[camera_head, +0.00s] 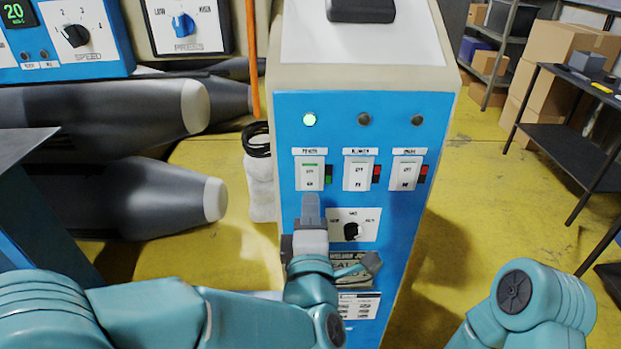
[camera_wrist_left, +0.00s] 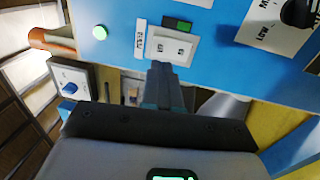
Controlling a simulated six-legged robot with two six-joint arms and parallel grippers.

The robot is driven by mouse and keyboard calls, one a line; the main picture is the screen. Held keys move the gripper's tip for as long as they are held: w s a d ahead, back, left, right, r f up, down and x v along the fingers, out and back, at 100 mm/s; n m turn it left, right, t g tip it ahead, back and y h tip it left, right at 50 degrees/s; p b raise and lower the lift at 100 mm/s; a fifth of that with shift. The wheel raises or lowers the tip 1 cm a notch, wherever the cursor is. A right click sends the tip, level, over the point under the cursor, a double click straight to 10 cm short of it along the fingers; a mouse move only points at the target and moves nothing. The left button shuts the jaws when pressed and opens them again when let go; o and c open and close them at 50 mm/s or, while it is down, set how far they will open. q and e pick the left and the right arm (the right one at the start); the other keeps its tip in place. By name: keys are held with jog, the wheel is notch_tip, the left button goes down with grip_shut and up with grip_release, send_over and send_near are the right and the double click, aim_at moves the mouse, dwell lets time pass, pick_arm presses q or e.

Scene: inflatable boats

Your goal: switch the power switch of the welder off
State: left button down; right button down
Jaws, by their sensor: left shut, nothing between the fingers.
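The welder (camera_head: 433,110) is a cream cabinet with a blue front panel. Its power switch (camera_head: 310,173) is a white rocker at the left of a row of three, with a green marker beside it. The green lamp (camera_head: 309,119) above it is lit. In the left wrist view the power switch (camera_wrist_left: 171,48) is just beyond the fingertips. My left gripper (camera_head: 310,205) is shut and empty, its tips just below the power switch; I cannot tell whether they touch it. The left wrist view also shows the gripper (camera_wrist_left: 160,75). My right gripper is out of view.
Two more rockers with red markers, the middle switch (camera_head: 359,173) and the right switch (camera_head: 405,173), sit to the right. A black knob (camera_head: 352,231) is below. Grey boat tubes (camera_head: 120,198) lie at left. A dark shelf table (camera_head: 545,135) stands at right, beyond open yellow floor.

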aim_at(310, 172)
pick_arm(q)
jog(key=w, duration=0.4)
jog(key=w+p, duration=0.1)
jog(key=w, duration=0.1)
jog(key=shift+r, duration=0.35)
jog(key=shift+w+f+b, duration=0.15)
jog(key=shift+w+b, duration=0.1)
jog(key=shift+b, duration=0.55)
jog(key=shift+r+p, duration=0.2)
jog(key=shift+p, duration=0.15)
